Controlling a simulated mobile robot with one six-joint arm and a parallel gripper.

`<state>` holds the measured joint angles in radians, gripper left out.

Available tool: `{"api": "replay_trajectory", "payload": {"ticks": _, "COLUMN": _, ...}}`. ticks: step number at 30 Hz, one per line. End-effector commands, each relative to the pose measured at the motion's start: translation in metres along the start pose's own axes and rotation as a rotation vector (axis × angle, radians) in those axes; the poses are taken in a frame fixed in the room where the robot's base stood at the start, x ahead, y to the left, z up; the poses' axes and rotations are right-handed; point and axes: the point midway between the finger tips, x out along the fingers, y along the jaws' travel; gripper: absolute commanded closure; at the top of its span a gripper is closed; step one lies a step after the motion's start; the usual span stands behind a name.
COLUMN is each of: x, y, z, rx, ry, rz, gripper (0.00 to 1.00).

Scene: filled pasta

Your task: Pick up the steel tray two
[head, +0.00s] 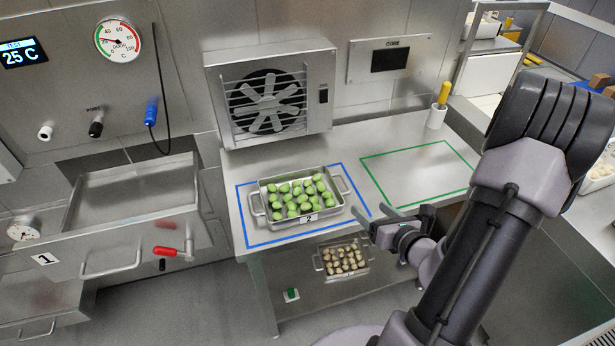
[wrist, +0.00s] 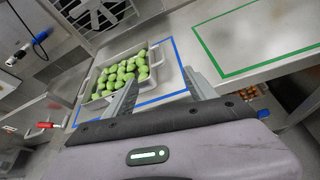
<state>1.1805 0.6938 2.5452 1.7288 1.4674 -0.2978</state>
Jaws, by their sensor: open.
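The steel tray two (head: 300,219) is a shallow tray with a handle at each end and a "2" label on its front. It holds several green filled pasta pieces and stands inside the blue outlined area on the steel counter. It also shows in the wrist view (wrist: 108,92), beyond the left finger. My gripper (head: 376,220) is open and empty, to the right of the tray near the counter's front edge, apart from it. In the wrist view my gripper (wrist: 160,90) has its fingers spread, and the left finger overlaps part of the tray's picture.
A fan unit (head: 270,93) stands behind the tray. A green outlined area (head: 420,168) on the right is empty. Another tray (head: 342,262) with pale pieces sits on the shelf below. A drawer labelled 1 (head: 100,255) is open at left. A yellow-handled tool (head: 443,95) stands in a cup.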

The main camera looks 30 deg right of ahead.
Motion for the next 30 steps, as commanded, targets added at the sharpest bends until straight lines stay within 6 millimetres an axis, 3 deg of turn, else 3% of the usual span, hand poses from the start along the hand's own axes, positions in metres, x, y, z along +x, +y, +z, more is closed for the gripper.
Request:
{"api": "replay_trajectory", "payload": {"ticks": 6, "x": 0.064, "y": 0.002, "z": -0.004, "rx": -0.005, "ry": 0.0, "rz": 0.008, "gripper": 0.35}}
{"api": "replay_trajectory", "payload": {"ticks": 12, "x": 0.109, "y": 0.001, "z": -0.002, "rx": -0.004, "ry": 0.0, "rz": 0.005, "gripper": 0.35}}
{"api": "replay_trajectory", "payload": {"ticks": 16, "x": 0.124, "y": 0.001, "z": 0.001, "rx": -0.005, "ry": -0.002, "rz": 0.005, "gripper": 0.35}}
{"api": "replay_trajectory", "payload": {"ticks": 22, "x": 0.162, "y": -0.001, "z": 0.007, "rx": -0.004, "ry": 0.0, "rz": 0.006, "gripper": 0.35}}
{"api": "replay_trajectory", "payload": {"ticks": 30, "x": 0.169, "y": -0.001, "z": 0.01, "rx": -0.003, "ry": -0.001, "rz": 0.005, "gripper": 0.35}}
